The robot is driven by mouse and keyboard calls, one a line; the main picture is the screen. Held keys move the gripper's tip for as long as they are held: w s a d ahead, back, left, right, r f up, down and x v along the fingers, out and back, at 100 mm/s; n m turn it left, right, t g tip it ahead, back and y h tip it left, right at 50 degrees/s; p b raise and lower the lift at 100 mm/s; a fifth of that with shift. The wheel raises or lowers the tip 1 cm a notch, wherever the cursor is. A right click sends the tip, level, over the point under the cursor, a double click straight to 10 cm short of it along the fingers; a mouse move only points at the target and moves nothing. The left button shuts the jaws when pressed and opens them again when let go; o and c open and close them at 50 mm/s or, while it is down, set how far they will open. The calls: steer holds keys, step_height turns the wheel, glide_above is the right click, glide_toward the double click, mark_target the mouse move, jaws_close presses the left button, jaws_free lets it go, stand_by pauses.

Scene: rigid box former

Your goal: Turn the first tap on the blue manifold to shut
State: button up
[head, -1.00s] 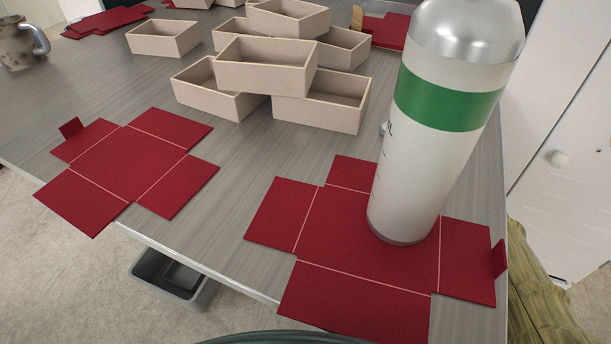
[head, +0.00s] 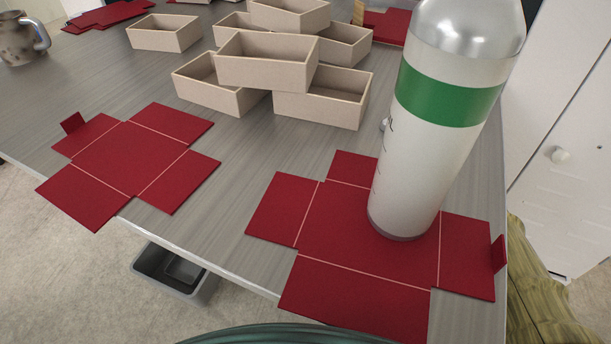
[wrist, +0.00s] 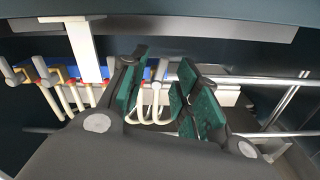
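The blue manifold (wrist: 149,73) shows in the wrist view as a blue strip behind my gripper, partly hidden by its fingers. Several taps with grey handles (wrist: 14,73) and red and yellow parts stand along its left side. White pipes (wrist: 75,98) hang below them. A pale, round-topped fitting (wrist: 156,87) shows between the fingers. My gripper (wrist: 163,78) is open, with green pads on either side of this fitting. I cannot tell whether a pad touches it, or which tap is the first. Neither manifold nor gripper shows in the head view.
Metal rails (wrist: 262,83) run at the right of the wrist view, and a white post (wrist: 84,50) stands at the left. In the head view, a table (head: 235,190) carries red box blanks (head: 130,158), pale boxes (head: 265,75) and a tall bottle (head: 425,150).

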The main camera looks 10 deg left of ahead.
steer(key=s+a, duration=0.1)
steer(key=s, duration=0.5)
steer(key=shift+s+a, duration=0.15)
steer(key=shift+s, duration=0.25)
